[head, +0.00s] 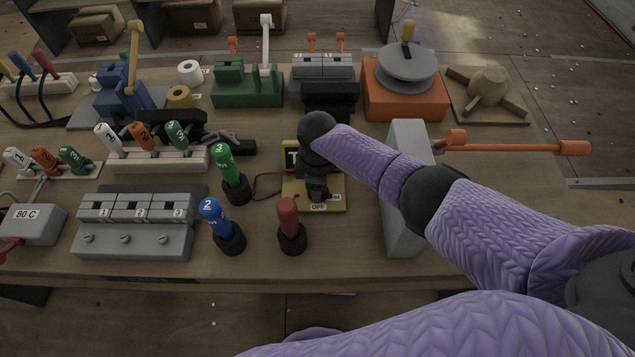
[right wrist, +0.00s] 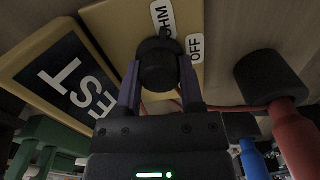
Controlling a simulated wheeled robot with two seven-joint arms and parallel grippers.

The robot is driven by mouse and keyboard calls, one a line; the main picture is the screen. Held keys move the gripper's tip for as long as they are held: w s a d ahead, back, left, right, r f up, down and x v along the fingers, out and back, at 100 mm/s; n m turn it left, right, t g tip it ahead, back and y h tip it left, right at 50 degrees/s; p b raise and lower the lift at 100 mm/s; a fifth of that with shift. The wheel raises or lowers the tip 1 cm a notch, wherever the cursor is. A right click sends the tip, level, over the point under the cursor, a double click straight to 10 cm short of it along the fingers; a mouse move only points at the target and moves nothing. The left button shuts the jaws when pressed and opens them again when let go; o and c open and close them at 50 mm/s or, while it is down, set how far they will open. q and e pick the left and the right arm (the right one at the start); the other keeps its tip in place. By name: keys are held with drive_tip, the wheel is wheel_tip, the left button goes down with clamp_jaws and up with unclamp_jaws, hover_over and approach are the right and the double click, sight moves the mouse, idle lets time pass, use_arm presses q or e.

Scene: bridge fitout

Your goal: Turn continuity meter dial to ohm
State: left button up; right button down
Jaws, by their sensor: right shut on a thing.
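The continuity meter (head: 333,205) is a yellow box on the bench with a dark TEST panel; in the right wrist view its yellow face (right wrist: 120,25) fills the top. Its dark round dial (right wrist: 158,65) sits between my right gripper's two fingers (right wrist: 160,88), which are shut on it from both sides. In the head view my right gripper (head: 318,190) is over the meter and hides the dial. My left gripper is out of view.
Red (head: 289,225), blue (head: 214,222) and green (head: 228,170) probe handles stand in dark holders left of and in front of the meter. A grey upright box (head: 405,225) with an orange lever stands close on the right, under my arm. The bench front right is clear.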

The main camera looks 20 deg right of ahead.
drive_tip(key=shift+c, duration=1.1)
unclamp_jaws()
wheel_tip(320, 180, up, 10)
drive_tip(key=p, duration=0.4)
drive_tip(key=shift+p, duration=0.4)
drive_tip(key=shift+s+f, duration=0.1)
